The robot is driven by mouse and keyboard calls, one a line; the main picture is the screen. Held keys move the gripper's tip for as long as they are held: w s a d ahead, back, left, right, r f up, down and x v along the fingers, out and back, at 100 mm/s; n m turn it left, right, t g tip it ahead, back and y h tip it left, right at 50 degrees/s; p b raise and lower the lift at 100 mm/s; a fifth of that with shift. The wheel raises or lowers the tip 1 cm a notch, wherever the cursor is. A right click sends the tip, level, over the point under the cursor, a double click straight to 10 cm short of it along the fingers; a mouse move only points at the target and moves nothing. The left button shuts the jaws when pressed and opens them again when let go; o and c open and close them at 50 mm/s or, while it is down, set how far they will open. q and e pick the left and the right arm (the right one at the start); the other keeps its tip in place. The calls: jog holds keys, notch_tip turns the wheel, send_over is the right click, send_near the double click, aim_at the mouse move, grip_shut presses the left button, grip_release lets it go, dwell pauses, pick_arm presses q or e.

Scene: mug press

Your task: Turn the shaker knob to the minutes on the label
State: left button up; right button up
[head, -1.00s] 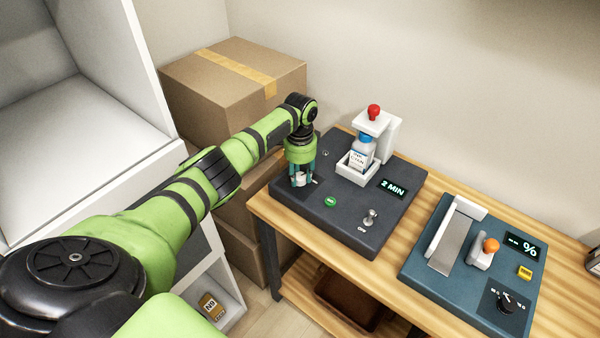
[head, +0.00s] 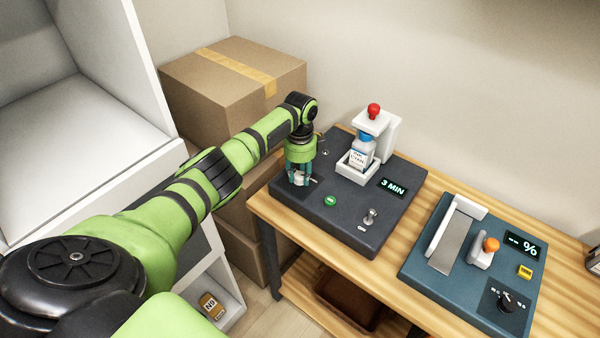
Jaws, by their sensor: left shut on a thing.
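The shaker (head: 385,131) is a white holder with a red knob on top, on a dark base panel (head: 345,215). A blue-capped bottle (head: 362,152) with a white label stands in it; the label's print is too small to read. The display (head: 393,188) reads 3 MIN. My left gripper (head: 299,181) points down at the panel's left end, shut on a pale knob (head: 299,177), which its fingers partly hide. My right gripper is not in view.
A green button (head: 330,200) and a metal toggle switch (head: 370,216) sit on the panel's front. A blue-grey device (head: 470,262) stands right on the wooden table (head: 400,303). Cardboard boxes (head: 232,90) are stacked behind my left arm.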

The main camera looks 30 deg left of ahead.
aim_at(300, 175)
pick_arm(q)
jog(key=shift+f, duration=0.1)
jog(key=o, duration=1.1)
jog(key=shift+o, duration=0.2)
jog(key=shift+r, duration=0.2)
notch_tip(300, 175, up, 12)
jog(key=shift+f, duration=0.15)
